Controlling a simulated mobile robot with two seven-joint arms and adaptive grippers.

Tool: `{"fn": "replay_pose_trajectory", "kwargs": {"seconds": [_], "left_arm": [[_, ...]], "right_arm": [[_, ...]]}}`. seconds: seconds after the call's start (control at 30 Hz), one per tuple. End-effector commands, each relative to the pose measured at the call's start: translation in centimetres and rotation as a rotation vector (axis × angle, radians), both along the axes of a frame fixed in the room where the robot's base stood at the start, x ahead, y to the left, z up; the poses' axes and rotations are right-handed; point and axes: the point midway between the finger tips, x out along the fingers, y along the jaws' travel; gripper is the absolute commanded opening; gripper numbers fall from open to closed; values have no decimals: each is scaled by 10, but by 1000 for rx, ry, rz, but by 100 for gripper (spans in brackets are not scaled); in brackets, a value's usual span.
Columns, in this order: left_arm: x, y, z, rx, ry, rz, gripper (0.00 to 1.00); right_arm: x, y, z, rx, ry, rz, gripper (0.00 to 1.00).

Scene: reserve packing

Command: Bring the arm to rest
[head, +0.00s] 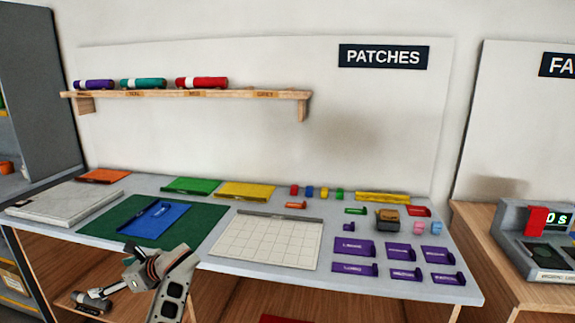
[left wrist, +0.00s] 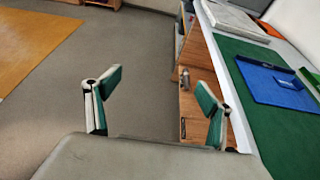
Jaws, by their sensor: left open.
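Floor shows in the gap. My left arm comes up from the bottom of the head view. My right gripper is in neither view.
The table (head: 215,258) holds a green mat (head: 102,225) with a blue piece (head: 170,219), a white grid board (head: 265,240), purple holders (head: 353,248) and small coloured blocks. A wall shelf (head: 240,94) carries three rolls. Open floor (left wrist: 140,60) lies left of the table.

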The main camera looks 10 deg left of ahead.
Motion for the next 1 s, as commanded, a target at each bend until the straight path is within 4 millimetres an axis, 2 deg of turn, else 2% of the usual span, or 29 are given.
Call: {"fn": "replay_pose_trajectory", "kwargs": {"seconds": [0.27, 0.47, 0.6, 0.73, 0.87, 1.0], "left_arm": [[-11, -20, -86, -141, -257, -71, 81], [-33, -56, -162, -348, -505, -111, 81], [-64, -102, -218, -588, -715, -100, 81], [-104, -154, -256, -849, -890, -33, 81], [-154, -211, -279, -1130, -1038, 99, 81], [-211, -268, -284, -1419, -1160, 310, 81]], "right_arm": [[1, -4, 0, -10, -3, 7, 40], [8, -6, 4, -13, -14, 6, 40], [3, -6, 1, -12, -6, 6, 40], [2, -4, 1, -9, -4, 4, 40], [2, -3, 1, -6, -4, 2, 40], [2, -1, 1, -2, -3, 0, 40]]}}
